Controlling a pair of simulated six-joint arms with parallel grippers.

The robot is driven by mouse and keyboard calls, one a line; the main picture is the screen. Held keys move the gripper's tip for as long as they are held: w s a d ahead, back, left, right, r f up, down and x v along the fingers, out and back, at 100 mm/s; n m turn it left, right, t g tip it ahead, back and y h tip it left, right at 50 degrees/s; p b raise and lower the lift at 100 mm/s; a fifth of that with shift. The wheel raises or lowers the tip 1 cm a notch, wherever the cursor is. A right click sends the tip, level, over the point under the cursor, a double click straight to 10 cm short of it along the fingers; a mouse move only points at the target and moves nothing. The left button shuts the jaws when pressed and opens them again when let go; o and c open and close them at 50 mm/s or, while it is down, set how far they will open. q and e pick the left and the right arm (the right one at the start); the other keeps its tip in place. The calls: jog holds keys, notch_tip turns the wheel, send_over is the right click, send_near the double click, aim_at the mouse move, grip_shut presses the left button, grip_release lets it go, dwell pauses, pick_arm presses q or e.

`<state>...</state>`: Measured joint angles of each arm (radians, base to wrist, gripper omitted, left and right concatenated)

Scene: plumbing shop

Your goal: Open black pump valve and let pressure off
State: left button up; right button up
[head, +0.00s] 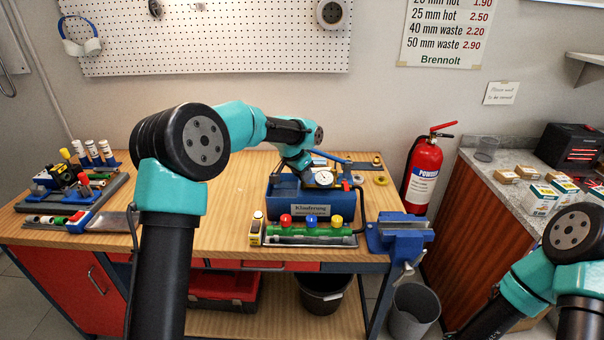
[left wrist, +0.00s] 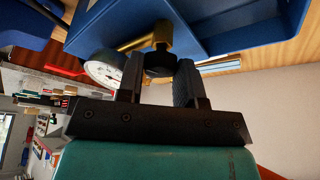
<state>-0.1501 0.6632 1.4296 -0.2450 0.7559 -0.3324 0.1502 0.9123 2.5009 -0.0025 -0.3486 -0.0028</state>
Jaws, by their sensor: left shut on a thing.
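The blue test pump (head: 285,204) stands on the bench, with a label on its front and a round white gauge (head: 324,177) on top. In the left wrist view the gripper's two fingers (left wrist: 158,78) are shut on the black pump valve (left wrist: 158,62), a dark knob at the end of a brass fitting (left wrist: 135,43). The gauge (left wrist: 104,67) shows beside the left finger. The knob is hidden in the head view, and its turn position cannot be told. My right gripper is out of the picture.
A green manifold (head: 310,231) with red, blue and yellow knobs lies in front of the pump. A blue vise (head: 400,230) is at the bench's right corner. A tray of fittings (head: 75,190) lies at the left. The bench between is mostly clear.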

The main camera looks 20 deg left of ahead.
pick_arm(q)
jog(key=n+y, duration=0.1)
jog(key=n, duration=0.2)
jog(key=n+y, duration=0.1)
jog(key=n, duration=0.2)
jog(key=shift+d+t, duration=0.2)
jog(key=shift+t, duration=0.2)
jog(key=n+y, duration=0.1)
jog(key=n, duration=0.1)
jog(key=n+y, duration=0.1)
jog(key=n, duration=0.2)
jog(key=shift+d+n+y, duration=0.1)
jog(key=shift+n+y, duration=0.2)
jog(key=o, duration=0.9)
